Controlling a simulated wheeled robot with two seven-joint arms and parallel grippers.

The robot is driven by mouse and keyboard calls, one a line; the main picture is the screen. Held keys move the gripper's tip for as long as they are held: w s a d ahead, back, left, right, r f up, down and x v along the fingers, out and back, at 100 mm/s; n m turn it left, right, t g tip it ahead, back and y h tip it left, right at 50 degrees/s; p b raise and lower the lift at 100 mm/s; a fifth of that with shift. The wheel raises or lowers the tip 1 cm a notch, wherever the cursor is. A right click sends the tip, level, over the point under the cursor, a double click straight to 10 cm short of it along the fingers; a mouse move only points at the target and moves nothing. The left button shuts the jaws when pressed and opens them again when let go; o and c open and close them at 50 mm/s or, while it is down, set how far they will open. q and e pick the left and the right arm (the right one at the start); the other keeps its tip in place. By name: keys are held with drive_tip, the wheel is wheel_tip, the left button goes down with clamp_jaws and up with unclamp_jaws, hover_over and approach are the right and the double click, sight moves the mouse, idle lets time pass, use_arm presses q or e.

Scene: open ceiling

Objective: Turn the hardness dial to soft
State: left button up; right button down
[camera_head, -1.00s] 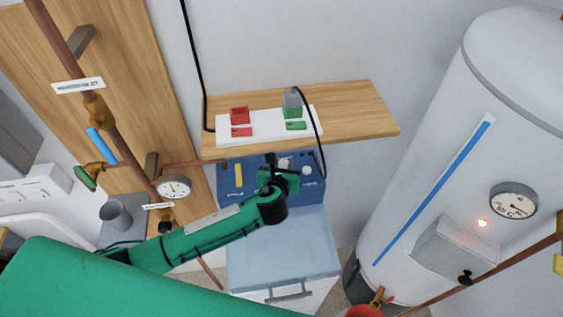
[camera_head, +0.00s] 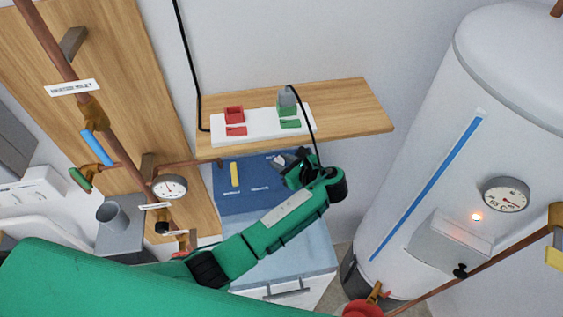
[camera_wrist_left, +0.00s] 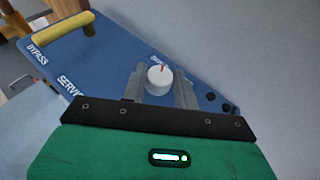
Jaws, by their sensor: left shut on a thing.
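The white round dial (camera_wrist_left: 158,80) with a red mark on its top sits on a blue control panel (camera_wrist_left: 100,60). The mark points roughly up in the left wrist view. My left gripper (camera_wrist_left: 160,88) has one grey finger on each side of the dial and is shut on it. In the head view, my left gripper (camera_head: 285,162) is at the upper right of the blue panel (camera_head: 250,198), and its arm hides most of the dial area. Any soft or hard lettering around the dial cannot be read. My right gripper is not in view.
A yellow handle (camera_head: 235,173) stands on the panel's left. A wooden shelf (camera_head: 355,105) with a white power strip (camera_head: 262,127) and a hanging black cable is just above. A white tank (camera_head: 430,170) stands right. A pressure gauge (camera_head: 168,187) and pipes are left.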

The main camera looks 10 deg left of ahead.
use_arm(q)
drive_tip(key=shift+w+d+n+g+y, duration=0.1)
drive_tip(key=shift+n+g+y, duration=0.6)
drive_tip(key=shift+n+g, duration=0.4)
drive_tip(key=o, duration=1)
drive_tip(key=shift+c, duration=0.2)
drive_tip(key=shift+w, duration=0.15)
